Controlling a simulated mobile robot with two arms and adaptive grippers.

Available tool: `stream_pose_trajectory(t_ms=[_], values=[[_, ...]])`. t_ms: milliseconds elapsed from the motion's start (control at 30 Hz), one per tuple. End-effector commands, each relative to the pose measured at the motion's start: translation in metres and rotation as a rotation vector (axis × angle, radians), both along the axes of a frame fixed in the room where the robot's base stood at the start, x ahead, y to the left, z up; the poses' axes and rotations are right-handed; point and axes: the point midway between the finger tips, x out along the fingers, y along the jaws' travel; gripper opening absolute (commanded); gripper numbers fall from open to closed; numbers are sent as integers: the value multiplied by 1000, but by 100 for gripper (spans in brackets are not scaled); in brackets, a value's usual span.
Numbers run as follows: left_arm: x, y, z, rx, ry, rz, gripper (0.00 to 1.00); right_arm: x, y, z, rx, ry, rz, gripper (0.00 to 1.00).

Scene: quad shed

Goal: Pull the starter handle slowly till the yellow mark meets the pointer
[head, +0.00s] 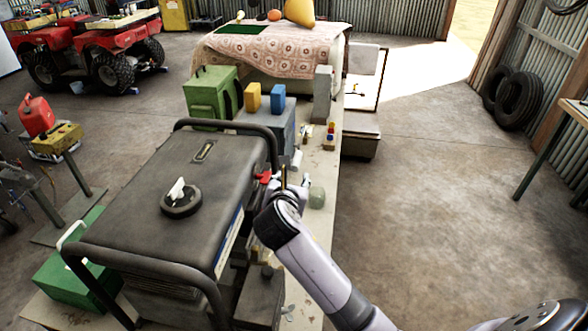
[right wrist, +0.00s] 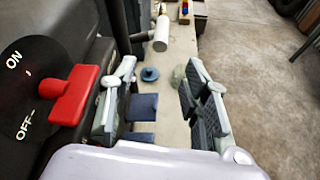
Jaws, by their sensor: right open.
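The dark generator (head: 150,160) stands at the left of the bench in the head view. On its panel a red switch knob (right wrist: 75,95) sits on a black ON/OFF dial (right wrist: 30,75). A pale cylinder (right wrist: 161,33) sticks out on a dark rod beyond my fingers; I cannot tell if it is the starter handle. No yellow mark or pointer can be made out. My right gripper (head: 290,184) is beside the panel, its fingers (right wrist: 160,108) spread with nothing held between them. The knob is left of the fingers. My left gripper is not in view.
A pale green lump (head: 316,198) and a small round blue item (right wrist: 149,74) rest on the bench (head: 325,175). Yellow and blue boxes (head: 277,98) and a green case (head: 211,95) are beyond the generator. The floor to the right is open.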

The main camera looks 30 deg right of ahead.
Motion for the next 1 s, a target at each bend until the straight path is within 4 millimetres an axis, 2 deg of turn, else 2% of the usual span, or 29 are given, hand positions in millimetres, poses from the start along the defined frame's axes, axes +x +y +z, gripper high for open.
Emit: stream_pose_trajectory(t_ms=[233,433,600,900,1000], values=[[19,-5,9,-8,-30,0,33,39,-25,-18,-1,2,-2,43],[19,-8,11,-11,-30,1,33,62,-39,-29,0,0,-1,43],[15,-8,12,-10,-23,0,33,71,-45,-34,0,0,0,43],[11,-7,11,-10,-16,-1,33,73,-47,-36,1,1,0,43],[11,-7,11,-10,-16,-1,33,73,-47,-36,1,1,0,38]])
